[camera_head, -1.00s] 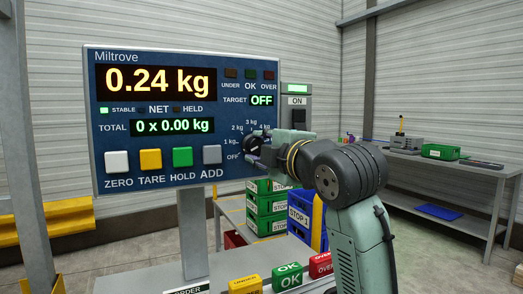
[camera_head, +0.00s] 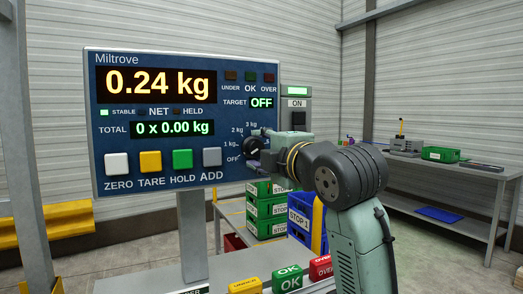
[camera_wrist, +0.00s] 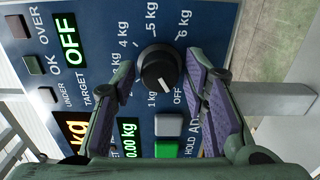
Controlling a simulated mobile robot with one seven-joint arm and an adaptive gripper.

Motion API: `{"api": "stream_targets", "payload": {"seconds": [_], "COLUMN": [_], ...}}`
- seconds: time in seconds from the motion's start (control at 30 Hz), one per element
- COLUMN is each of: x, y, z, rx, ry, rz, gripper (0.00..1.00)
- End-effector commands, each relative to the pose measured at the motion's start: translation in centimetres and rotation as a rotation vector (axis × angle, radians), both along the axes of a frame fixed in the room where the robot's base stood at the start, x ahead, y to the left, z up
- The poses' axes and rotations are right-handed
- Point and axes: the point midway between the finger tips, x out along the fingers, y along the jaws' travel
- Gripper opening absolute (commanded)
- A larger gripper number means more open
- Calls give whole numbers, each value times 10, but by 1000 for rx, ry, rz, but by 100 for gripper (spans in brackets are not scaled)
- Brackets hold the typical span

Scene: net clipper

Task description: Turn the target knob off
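The target knob (camera_wrist: 159,68) is a round black dial with a white pointer mark, on the blue scale panel (camera_wrist: 215,20). In the wrist view its mark points between the "1 kg" and "OFF" labels. The TARGET display (camera_wrist: 70,42) reads OFF; it also shows in the head view (camera_head: 262,103). My gripper (camera_wrist: 161,76) is open, with one finger on each side of the knob and visible gaps to it. In the head view, my gripper (camera_head: 257,151) is at the panel's lower right and partly hides the knob (camera_head: 253,146) and its scale.
Grey (camera_head: 212,157), green (camera_head: 182,159), yellow (camera_head: 151,160) and white (camera_head: 116,163) buttons lie left of the knob. Green crates (camera_head: 262,208) and a blue crate (camera_head: 303,215) stand below my gripper. A grey workbench (camera_head: 455,168) is at the right.

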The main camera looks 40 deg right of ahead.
Motion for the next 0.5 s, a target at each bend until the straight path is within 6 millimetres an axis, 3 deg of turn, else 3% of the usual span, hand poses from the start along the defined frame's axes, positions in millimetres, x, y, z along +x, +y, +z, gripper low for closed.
{"api": "stream_targets", "payload": {"seconds": [0.1,0.5], "x": [0,-8], "y": [0,2], "z": [0,1], "rx": [1,0], "ry": [0,-3], "rz": [0,0], "gripper": [50,50]}}
